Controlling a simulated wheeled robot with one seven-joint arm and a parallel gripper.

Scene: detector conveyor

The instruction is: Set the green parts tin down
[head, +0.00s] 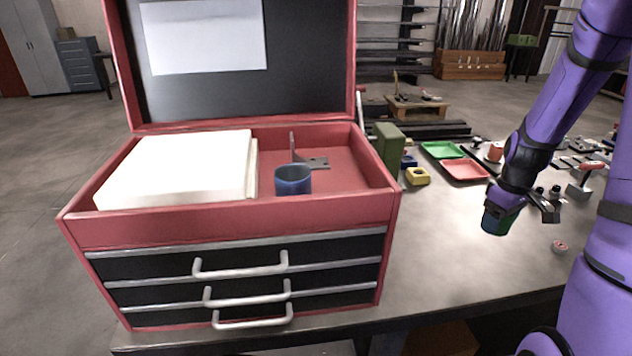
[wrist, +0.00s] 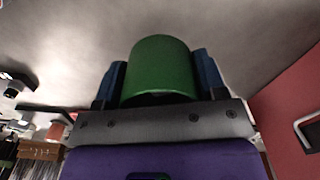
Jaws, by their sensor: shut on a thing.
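The green parts tin (wrist: 160,68) is a plain green cylinder between my gripper's two blue fingers. My gripper (wrist: 160,80) is shut on its sides. In the head view my gripper (head: 499,214) is at the right, over the grey table, with the tin (head: 508,222) partly hidden by a blue finger. The tin looks roughly upright there. I cannot tell whether its base is touching the table or a little above it.
An open red tool chest (head: 230,232) stands on the left, holding a white block (head: 175,168), a blue cup (head: 293,181) and a grey bracket (head: 313,162). Behind are a green tray (head: 442,150) and red tray (head: 465,170). A small roll (head: 559,247) lies right. Table between chest and gripper is clear.

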